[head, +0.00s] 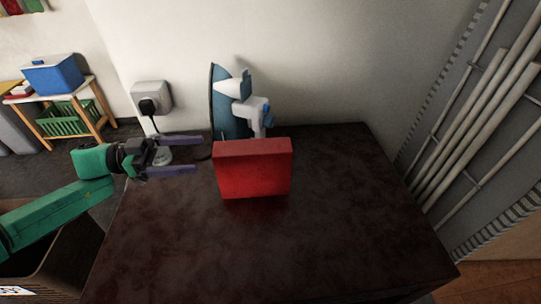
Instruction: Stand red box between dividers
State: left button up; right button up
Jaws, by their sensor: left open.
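A red box (253,170) stands upright on the dark table (290,250), near its back edge and left of the middle. My left gripper (200,155) is open, with its two purple-grey fingers pointing right toward the box's left side. The fingertips end just short of the box in the picture, and nothing is seen between them. I cannot make out any dividers. My right gripper is not in view.
Pipes (480,115) run along the right wall. The table's front and right parts are clear.

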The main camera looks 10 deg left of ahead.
aim_at(245, 147)
pick_arm(q)
jog(key=p+x, duration=0.1)
jog(key=x, duration=1.1)
jog(key=shift+w+d+r, duration=0.1)
jog(key=shift+d+r, duration=0.05)
jog(key=shift+d, duration=0.2)
grip_shut()
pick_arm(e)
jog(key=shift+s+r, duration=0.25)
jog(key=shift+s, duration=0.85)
